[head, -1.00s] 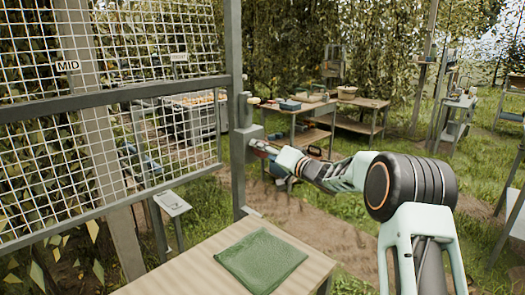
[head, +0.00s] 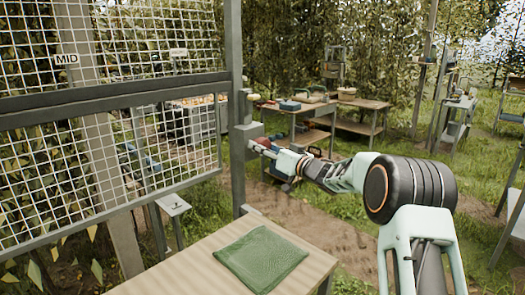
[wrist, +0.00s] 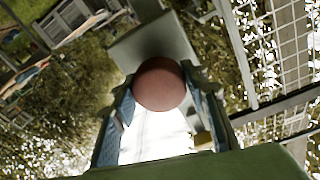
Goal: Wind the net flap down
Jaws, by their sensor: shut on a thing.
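The net flap (head: 110,165) is a white wire-like mesh in the frame at the left of the head view. Its grey bottom bar (head: 110,212) slopes down toward the left, below the thick middle rail. A "MID" label (head: 66,61) is at the upper left. A grey winder box (head: 243,140) sits on the upright post. My gripper (head: 264,147) is beside the box, at its right. In the wrist view my gripper is shut on a round reddish-brown crank knob (wrist: 160,84), which lies between its two fingers. The crank arm behind the knob is mostly hidden.
A wooden table (head: 190,270) with a folded green cloth (head: 262,258) stands in front of the post. Work benches (head: 340,105) with trays and baskets stand farther back. A grassy dirt path (head: 330,225) is open below my arm.

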